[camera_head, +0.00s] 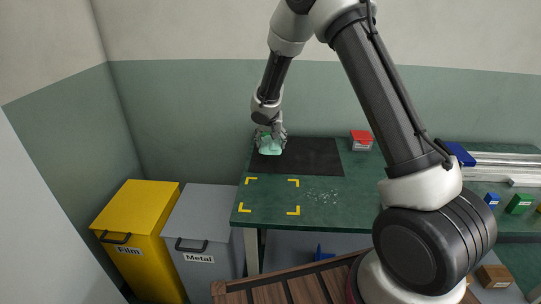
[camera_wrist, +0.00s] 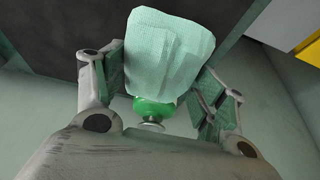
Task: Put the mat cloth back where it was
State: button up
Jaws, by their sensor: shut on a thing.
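A pale green, textured cloth (camera_head: 270,147) is in my gripper (camera_head: 270,137), over the left end of the dark mat (camera_head: 318,157) on the green table. In the wrist view the cloth (camera_wrist: 168,52) is bunched and stands out between the two fingers of my gripper (camera_wrist: 155,85). A bright green round piece with a metal knob (camera_wrist: 153,110) sits right below the cloth, between the fingers. I cannot tell whether the cloth touches the mat. The rest of the mat is bare.
Yellow corner marks (camera_head: 293,210) frame a patch of table in front of the mat; pale specks (camera_head: 322,196) lie to its right. A red-lidded box (camera_head: 361,140) stands right of the mat. Yellow Film (camera_head: 140,225) and grey Metal (camera_head: 203,225) bins stand left. A wooden slatted surface (camera_head: 270,293) is in front.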

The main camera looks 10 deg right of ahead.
aim_at(271, 160)
jog(key=shift+f, duration=2.7)
jog(key=o, duration=1)
jog(key=shift+f, duration=0.15)
jog(key=v, duration=1.2)
jog(key=shift+r, duration=0.25)
